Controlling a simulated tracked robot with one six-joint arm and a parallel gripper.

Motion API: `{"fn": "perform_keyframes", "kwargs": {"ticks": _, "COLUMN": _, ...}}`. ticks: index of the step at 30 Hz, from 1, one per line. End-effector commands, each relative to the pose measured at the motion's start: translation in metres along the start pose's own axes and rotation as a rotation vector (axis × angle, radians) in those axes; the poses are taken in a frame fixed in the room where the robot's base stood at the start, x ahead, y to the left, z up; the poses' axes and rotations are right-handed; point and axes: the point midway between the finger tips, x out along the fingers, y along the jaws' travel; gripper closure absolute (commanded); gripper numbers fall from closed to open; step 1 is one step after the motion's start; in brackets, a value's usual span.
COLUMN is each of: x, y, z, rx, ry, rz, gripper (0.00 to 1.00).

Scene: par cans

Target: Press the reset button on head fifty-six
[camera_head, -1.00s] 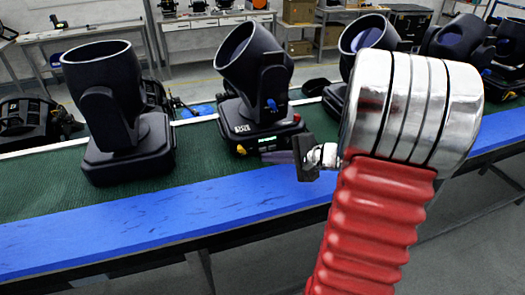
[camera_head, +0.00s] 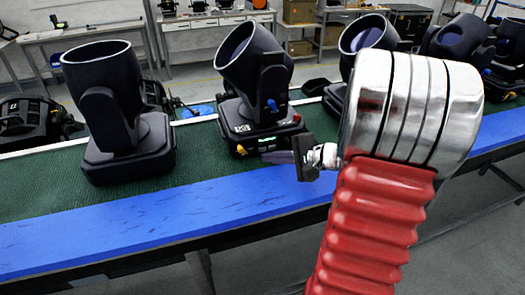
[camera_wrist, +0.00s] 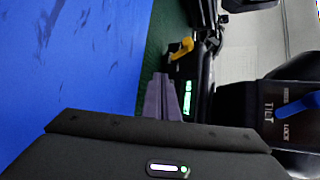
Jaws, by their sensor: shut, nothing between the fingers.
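A black moving head (camera_head: 250,85) stands on the green belt in the middle of the head view, its barrel tilted up and left. Its base carries a small white label I cannot read clearly, a red part (camera_head: 297,118) at the right corner and a yellow latch (camera_head: 241,150) at the lower left. The wrist view shows the yellow latch (camera_wrist: 181,48) and a lit green display (camera_wrist: 187,96). My gripper (camera_head: 281,157) is shut and empty, its tips just in front of the base's front face. The wrist view shows its fingers (camera_wrist: 163,82) beside the display. I cannot make out a reset button for certain.
Another black head (camera_head: 115,110) stands upright to the left. More heads (camera_head: 370,35) stand to the right, partly behind my arm. The blue belt edge (camera_head: 150,220) runs along the front and is clear. Workbenches stand behind.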

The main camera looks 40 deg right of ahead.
Motion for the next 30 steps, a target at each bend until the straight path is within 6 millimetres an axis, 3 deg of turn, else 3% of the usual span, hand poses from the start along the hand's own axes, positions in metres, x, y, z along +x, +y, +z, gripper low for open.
{"fn": "perform_keyframes", "kwargs": {"ticks": 30, "x": 0.0055, "y": -0.0053, "z": -0.0039, "rx": 0.000, "ry": 0.000, "rz": 0.000, "gripper": 1.00}}
